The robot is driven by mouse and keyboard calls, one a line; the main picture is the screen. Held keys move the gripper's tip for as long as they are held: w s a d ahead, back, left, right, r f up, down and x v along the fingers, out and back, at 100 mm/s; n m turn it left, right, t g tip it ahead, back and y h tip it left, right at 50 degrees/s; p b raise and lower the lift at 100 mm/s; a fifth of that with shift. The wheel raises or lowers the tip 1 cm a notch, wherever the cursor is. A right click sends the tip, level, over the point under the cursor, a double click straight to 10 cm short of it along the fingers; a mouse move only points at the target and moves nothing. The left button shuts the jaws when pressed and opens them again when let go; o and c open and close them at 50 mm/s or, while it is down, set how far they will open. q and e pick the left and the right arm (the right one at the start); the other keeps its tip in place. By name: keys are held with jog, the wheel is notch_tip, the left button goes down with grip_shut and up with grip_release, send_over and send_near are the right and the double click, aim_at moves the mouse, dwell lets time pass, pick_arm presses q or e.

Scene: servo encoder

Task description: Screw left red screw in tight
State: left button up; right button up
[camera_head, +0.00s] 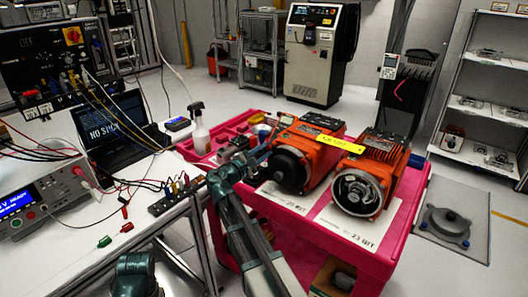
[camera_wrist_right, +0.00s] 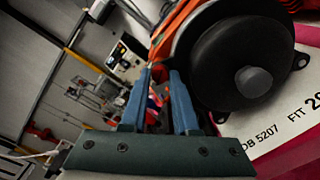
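Two orange servo motors stand side by side on the red cart. The left motor (camera_head: 292,160) has a black round cap on its front. The right motor (camera_head: 365,182) shows an open, metallic round front. My right gripper (camera_head: 262,153) is at the left side of the left motor. In the right wrist view, its two blue fingers (camera_wrist_right: 161,74) are apart, with a narrow gap and nothing clearly held between them. The black cap (camera_wrist_right: 238,60) is just right of the fingers. I cannot make out the left red screw in either view.
A white bench (camera_head: 70,240) with a laptop (camera_head: 108,118) and cables is at left.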

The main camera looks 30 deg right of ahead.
grip_shut()
jog(key=m, duration=0.4)
jog(key=shift+m, duration=0.4)
jog(key=o, duration=0.6)
grip_release()
jog(key=shift+c, duration=0.2)
jog(key=v, duration=1.4)
